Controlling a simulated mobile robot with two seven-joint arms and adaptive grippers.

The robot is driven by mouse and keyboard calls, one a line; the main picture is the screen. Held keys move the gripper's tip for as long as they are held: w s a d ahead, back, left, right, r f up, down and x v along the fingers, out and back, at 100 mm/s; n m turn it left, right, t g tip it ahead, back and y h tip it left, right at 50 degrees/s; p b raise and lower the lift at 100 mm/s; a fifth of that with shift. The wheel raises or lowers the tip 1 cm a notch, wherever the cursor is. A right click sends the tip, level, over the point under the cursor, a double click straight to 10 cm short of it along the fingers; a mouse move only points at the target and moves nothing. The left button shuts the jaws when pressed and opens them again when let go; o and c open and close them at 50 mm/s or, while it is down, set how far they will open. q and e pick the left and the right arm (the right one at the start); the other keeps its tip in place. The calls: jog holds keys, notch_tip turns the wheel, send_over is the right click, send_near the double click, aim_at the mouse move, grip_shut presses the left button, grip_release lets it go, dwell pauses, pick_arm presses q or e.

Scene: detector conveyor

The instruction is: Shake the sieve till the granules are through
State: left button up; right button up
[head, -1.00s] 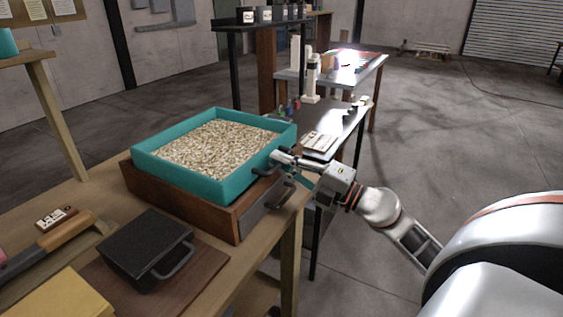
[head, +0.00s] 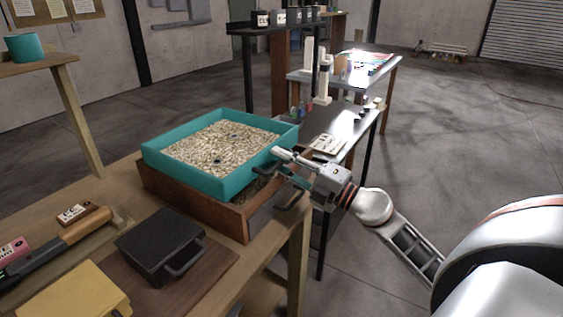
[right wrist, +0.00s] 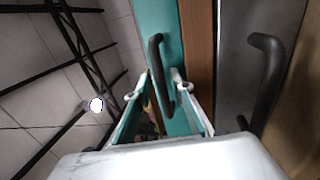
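The sieve (head: 190,179) is a teal square frame full of pale granules, with a few dark pieces showing among them. It sits over a brown wooden box (head: 198,208), shifted toward the back left, so part of the box's inside shows at the right. My right gripper (head: 280,160) is at the sieve's right side. In the right wrist view its fingers (right wrist: 156,90) close around the dark sieve handle (right wrist: 157,55) on the teal wall. The box front has a metal drawer with its own handle (right wrist: 268,75), apart from the fingers. My left gripper is out of view.
A black case with a handle (head: 160,245), a yellow block (head: 65,295) and a wooden-handled tool (head: 88,228) lie on the wooden bench at the front left. A dark side table (head: 345,125) stands behind my right gripper. Open floor lies to the right.

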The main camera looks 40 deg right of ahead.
jog(key=shift+f, duration=0.3)
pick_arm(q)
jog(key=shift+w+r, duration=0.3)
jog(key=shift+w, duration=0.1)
pick_arm(e)
jog(key=v, duration=0.8)
jog(key=shift+r, duration=0.3)
